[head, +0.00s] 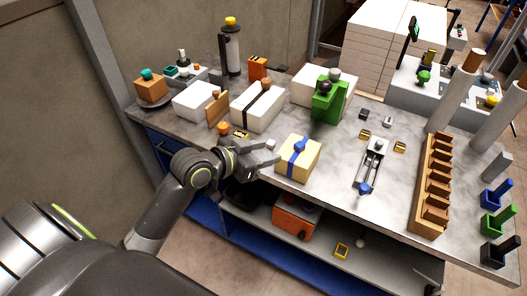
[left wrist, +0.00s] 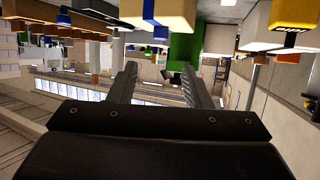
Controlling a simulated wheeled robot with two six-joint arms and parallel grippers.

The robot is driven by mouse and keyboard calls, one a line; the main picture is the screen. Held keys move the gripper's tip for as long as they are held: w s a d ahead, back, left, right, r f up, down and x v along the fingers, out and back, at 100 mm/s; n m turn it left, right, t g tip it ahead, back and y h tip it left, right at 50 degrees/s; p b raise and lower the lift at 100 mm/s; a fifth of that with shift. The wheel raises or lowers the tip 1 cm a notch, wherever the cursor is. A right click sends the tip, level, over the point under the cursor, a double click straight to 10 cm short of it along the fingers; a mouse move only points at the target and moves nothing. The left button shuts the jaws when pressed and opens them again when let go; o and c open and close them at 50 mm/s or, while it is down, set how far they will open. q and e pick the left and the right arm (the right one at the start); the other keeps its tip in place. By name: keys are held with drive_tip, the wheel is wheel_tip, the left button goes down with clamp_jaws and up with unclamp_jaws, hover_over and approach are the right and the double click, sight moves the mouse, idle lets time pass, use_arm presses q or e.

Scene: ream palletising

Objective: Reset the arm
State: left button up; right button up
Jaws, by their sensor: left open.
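My left arm comes in from the left in the head view. Its gripper (head: 266,156) is above the front part of the grey worktable (head: 235,165), just left of a cream box with a blue band (head: 299,159). The fingers are apart with nothing seen between them. The left wrist view also shows the two fingers of the left gripper (left wrist: 160,88) spread and empty, with the scene upside down. I cannot tell from the head view whether the gripper touches the box. My right gripper is in neither view.
White boxes (head: 258,106) and a green object (head: 328,103) stand farther back. A wooden slotted rack (head: 433,185) and coloured holders (head: 497,194) are at the right. An orange box (head: 294,217) sits on the shelf below.

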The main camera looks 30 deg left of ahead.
use_arm(q)
drive_tip(key=s+a+f+n+g+y, duration=0.35)
drive_tip(key=s+f, duration=0.45)
drive_tip(key=s, duration=0.5)
drive_tip(key=s+a+f+n+g+y, duration=0.2)
drive_tip(key=s+a+f+g+y, duration=0.25)
drive_tip(key=s+f, duration=0.6)
wheel_tip(320, 180, down, 22)
drive_tip(key=s+g+h, duration=0.1)
drive_tip(key=s+g, duration=0.1)
drive_tip(key=s, duration=0.1)
drive_tip(key=s+f+g, duration=0.1)
drive_tip(key=s+f, duration=1.3)
drive_tip(key=f, duration=0.1)
drive_tip(key=shift+s+d+h, duration=0.25)
drive_tip(key=shift+h, duration=0.05)
drive_tip(key=shift+f, duration=0.1)
